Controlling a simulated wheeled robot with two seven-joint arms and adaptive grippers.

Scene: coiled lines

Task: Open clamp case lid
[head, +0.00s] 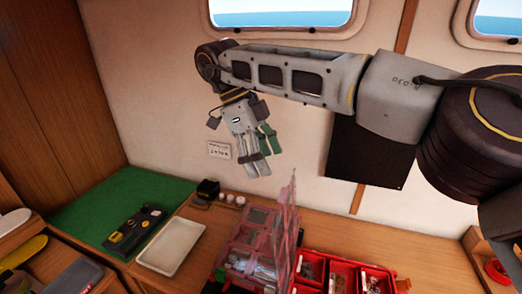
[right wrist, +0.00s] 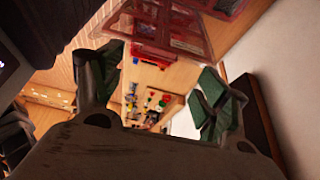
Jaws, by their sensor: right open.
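The clamp case is red with several compartments (head: 343,276) and stands on the wooden counter at the bottom of the head view. A clear, pink-tinted lid panel (head: 284,225) stands nearly upright across its middle. Left of it, pinkish clear panes (head: 245,240) lie low over part of the case; I cannot tell whether they are a second lid. Red-framed clear panes (right wrist: 160,22) also show at the top of the right wrist view. My right gripper (head: 259,165) hangs open and empty in front of the wall, above and behind the case, apart from it. My left gripper is out of view.
A cream tray (head: 172,247) lies left of the case. A black device with yellow parts (head: 134,231) lies on a green mat (head: 115,197).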

